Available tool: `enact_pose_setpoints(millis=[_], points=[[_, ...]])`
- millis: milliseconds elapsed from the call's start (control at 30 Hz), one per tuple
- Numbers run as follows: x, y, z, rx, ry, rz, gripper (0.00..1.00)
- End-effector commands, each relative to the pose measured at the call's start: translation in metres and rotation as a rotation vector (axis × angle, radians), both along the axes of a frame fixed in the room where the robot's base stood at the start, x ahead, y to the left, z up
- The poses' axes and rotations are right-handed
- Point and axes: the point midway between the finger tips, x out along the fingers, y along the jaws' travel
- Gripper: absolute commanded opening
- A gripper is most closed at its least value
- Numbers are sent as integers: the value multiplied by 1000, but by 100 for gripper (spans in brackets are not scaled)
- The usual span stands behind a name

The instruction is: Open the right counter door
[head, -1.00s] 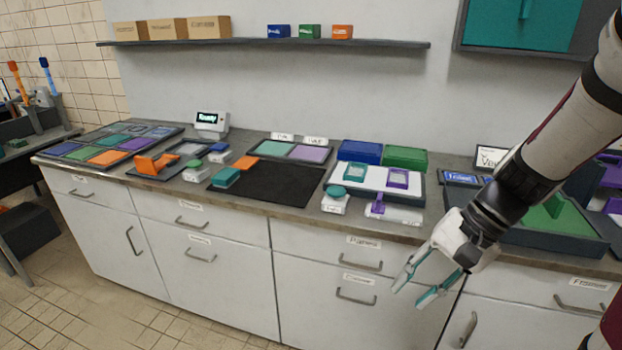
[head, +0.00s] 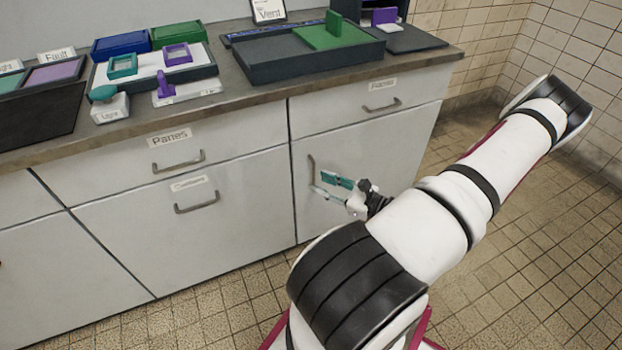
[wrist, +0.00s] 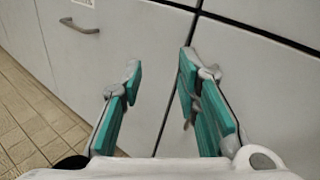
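The right counter door (head: 375,160) is a pale panel at the right end of the counter, shut in its frame. Its upright grey bar handle (head: 311,170) is near the door's left edge. My gripper (head: 326,185), with teal fingers, is in front of the door close to the handle; I cannot tell whether it touches. In the wrist view my gripper (wrist: 161,75) is open, its fingers apart with nothing clearly between them. The seam at the door's left edge shows between the fingers. The handle is mostly hidden behind the right finger there.
Above the door is a drawer with a handle (head: 381,105). Drawers labelled Panes (head: 170,138) and another below it are to the left. A dark tray with a green block (head: 333,32) stands on the counter. Tiled floor (head: 530,260) is clear at the right.

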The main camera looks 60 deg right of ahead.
Motion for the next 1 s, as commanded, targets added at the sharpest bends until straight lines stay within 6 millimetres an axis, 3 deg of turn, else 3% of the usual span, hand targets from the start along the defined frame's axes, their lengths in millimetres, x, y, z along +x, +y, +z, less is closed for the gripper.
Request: enact_pose_setpoints(millis=[33,200,433,567,1000], points=[[-8,-9,-22,44,-26,-87,30],[-28,-29,-58,134,-78,-280,30],[-32,-39,-72,169,-99,-360,30],[-17,-44,-72,168,-99,-358,30],[62,-73,-73,167,-98,-355,30]])
